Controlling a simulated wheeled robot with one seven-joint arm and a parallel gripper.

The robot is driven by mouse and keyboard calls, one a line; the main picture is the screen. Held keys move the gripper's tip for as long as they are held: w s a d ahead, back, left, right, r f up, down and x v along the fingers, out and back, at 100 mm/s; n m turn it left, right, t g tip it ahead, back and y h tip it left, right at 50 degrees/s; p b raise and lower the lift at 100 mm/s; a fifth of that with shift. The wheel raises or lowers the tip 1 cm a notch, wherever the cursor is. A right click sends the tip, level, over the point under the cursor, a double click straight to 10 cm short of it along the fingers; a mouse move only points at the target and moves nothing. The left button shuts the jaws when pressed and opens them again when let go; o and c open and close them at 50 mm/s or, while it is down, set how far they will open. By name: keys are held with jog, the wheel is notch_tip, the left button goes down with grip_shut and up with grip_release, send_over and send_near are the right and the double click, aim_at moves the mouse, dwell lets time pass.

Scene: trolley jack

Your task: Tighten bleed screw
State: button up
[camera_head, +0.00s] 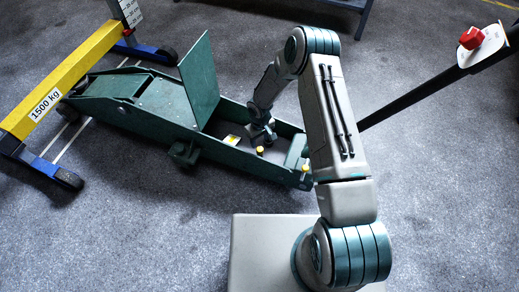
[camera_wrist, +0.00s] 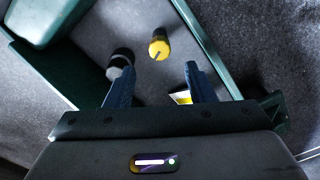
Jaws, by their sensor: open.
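The green trolley jack (camera_head: 205,128) stands on the floor with its cover plate (camera_head: 200,80) raised. My gripper (camera_head: 262,134) reaches down into the jack's open tray, jaws open and empty. In the wrist view, my gripper (camera_wrist: 156,75) has its fingers apart, with a yellow round screw head (camera_wrist: 159,46) beyond the tips and between their lines. A dark line crosses that head. A black round fitting (camera_wrist: 121,58) is by the left fingertip; whether they touch is unclear. The head view shows a yellow head (camera_head: 260,150) beside my gripper and another yellow piece (camera_head: 304,168) at the tray's end.
A yellow-white label (camera_head: 233,140) lies in the tray, partly hidden by the right finger in the wrist view (camera_wrist: 180,97). The tray walls (camera_wrist: 210,45) are close around the gripper. A yellow 1500 kg beam (camera_head: 62,80) crosses at left. A black handle with red knob (camera_head: 472,38) rises at right.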

aim_at(260, 149)
notch_tip(260, 149, down, 7)
jog(key=shift+b, duration=0.9)
